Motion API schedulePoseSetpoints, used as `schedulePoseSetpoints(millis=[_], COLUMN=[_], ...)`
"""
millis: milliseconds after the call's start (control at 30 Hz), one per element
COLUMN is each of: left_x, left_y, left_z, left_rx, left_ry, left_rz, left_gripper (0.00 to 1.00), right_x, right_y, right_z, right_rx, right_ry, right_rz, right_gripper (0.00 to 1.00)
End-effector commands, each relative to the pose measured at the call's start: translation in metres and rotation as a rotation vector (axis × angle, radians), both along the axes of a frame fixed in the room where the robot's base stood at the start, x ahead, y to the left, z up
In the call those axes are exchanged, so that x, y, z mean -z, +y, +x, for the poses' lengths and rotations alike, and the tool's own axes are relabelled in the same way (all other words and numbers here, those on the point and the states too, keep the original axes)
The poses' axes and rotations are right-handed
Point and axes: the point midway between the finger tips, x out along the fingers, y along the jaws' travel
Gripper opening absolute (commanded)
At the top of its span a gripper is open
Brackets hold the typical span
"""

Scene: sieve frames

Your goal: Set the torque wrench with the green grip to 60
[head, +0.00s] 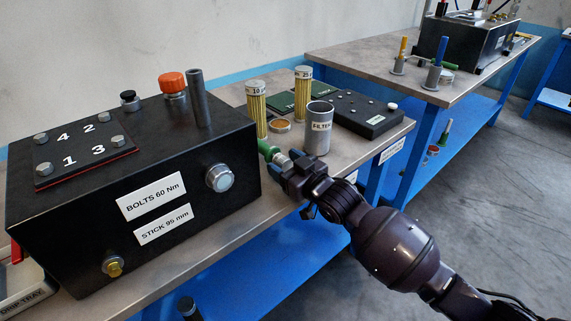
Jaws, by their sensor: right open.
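A green grip (267,149) with a pale metal section shows just behind the black box, pointing at my right gripper; I take it for the torque wrench. Its remaining length is hidden by the box and the gripper. My right gripper (285,163) is open, with its blue-tipped fingers around or beside the pale section; I cannot tell if they touch it. The scale on the wrench is too small to read. A label (151,196) on the box reads "BOLTS 60 Nm". My left gripper is not in view.
The black box (90,235) with several numbered bolts fills the near bench. A grey FILTER cup (319,128) stands close behind my right gripper. Two yellow filter elements (303,90) and a black device (367,114) stand farther back. A second bench (340,55) holds more tools.

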Motion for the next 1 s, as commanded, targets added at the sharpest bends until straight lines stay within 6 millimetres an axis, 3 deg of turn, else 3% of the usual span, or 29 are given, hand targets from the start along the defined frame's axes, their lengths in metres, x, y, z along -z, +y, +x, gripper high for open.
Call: schedulePoseSetpoints(millis=[267, 500, 600, 1000], left_x=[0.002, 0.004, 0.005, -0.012], left_y=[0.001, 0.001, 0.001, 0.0], left_z=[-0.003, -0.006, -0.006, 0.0], left_rx=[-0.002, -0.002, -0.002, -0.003], left_ry=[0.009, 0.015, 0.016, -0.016], left_rz=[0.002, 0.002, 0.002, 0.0], left_gripper=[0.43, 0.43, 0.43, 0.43], right_x=[0.0, 0.0, 0.0, -0.005], right_y=[0.0, 0.0, 0.0, 0.0], right_z=[0.0, 0.0, 0.0, 0.001], right_rx=[0.0, 0.0, 0.0, 0.003], right_ry=[-0.001, -0.001, -0.001, -0.088], right_rz=[-0.001, -0.001, -0.001, -0.114], right_gripper=[0.59, 0.22, 0.11, 0.11])
